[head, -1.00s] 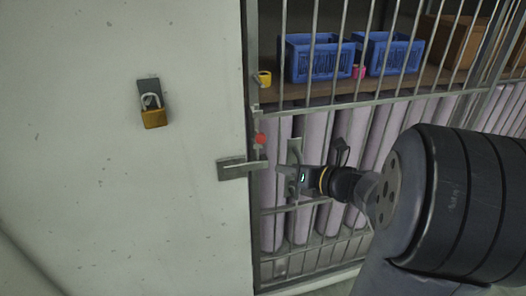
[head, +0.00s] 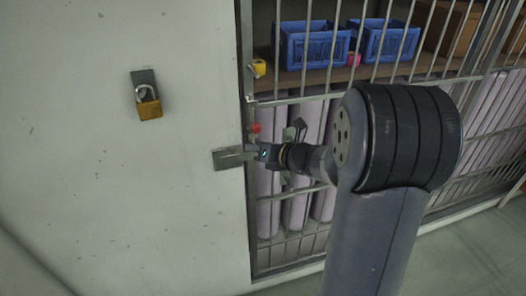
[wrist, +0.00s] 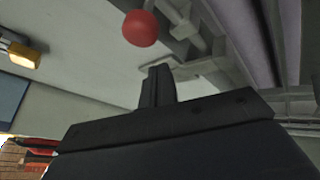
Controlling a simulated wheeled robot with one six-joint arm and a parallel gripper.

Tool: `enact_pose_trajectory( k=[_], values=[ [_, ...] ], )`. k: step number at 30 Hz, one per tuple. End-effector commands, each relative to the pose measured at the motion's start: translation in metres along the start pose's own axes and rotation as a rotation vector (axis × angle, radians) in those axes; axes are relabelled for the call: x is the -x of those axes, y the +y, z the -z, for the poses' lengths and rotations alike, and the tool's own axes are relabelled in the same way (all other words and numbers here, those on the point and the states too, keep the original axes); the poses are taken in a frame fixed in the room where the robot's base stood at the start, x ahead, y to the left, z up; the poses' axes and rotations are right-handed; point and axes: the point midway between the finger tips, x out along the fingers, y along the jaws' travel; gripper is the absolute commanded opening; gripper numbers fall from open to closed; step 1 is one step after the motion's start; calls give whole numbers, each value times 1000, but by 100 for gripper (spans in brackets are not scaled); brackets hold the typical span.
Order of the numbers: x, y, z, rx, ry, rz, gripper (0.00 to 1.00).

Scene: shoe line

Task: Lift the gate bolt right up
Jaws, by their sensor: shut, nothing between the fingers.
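The gate bolt shows by its red round knob (head: 255,127) at the left edge of the barred gate, just above a metal bracket (head: 230,158) on the pale wall. The red knob also shows at the top of the wrist view (wrist: 140,28), with grey metal parts beside it. My gripper (head: 253,153) is at the gate's edge, just below the knob. In the wrist view my shut fingers (wrist: 158,72) point toward the metalwork under the knob, with nothing between them. I cannot tell whether they touch the bolt. My gripper hides part of the bolt's lower end.
A brass padlock (head: 148,108) hangs on the wall to the left. Behind the gate bars (head: 340,92) stand lilac rolls (head: 268,205), with blue baskets (head: 312,45) and a yellow tape roll (head: 259,68) above. Clear floor shows at lower right.

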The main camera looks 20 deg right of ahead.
Motion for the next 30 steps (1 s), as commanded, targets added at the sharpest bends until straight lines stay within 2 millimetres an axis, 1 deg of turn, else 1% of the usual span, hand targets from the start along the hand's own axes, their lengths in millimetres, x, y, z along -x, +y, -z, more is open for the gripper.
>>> enact_pose_trajectory(
  k=[1,6,19,23,26,30],
  values=[
    [5,2,-11,2,-1,2,0],
    [9,1,-23,1,0,1,0],
    [10,0,-25,0,1,0,0],
    [12,3,-30,1,0,0,0],
    [15,8,-39,1,0,0,0],
    [20,18,-56,2,0,0,0]
  ],
)
